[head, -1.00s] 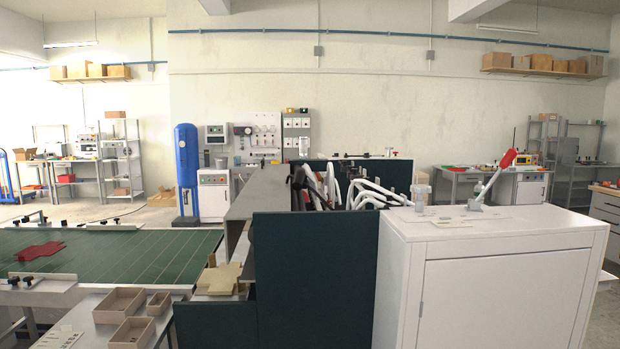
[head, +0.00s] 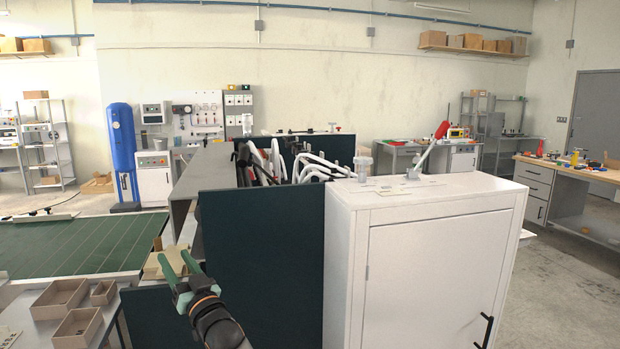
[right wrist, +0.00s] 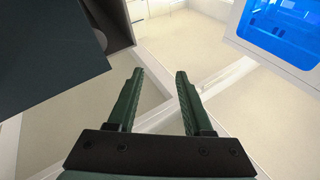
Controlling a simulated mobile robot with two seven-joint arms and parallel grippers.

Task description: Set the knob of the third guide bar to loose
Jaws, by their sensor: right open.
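My right gripper (head: 177,256) shows low in the head view, with two green fingers apart and nothing between them. It is in front of the dark green panel (head: 255,265), near the tan block (head: 155,268). In the right wrist view the open fingers (right wrist: 159,75) point over pale floor. A bar with a red-topped knob (head: 338,128) stands at the back of the machine. Another bar (head: 40,217) lies along the far edge of the green table. I cannot tell which bar is the third or how its knob is set. My left gripper is out of view.
The white cabinet (head: 430,270) stands right of the panel, with a red-handled lever (head: 430,148) on top. White and black curved bars (head: 300,165) crowd behind the panel. Open boxes (head: 60,298) sit at the lower left beside the green table (head: 75,248).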

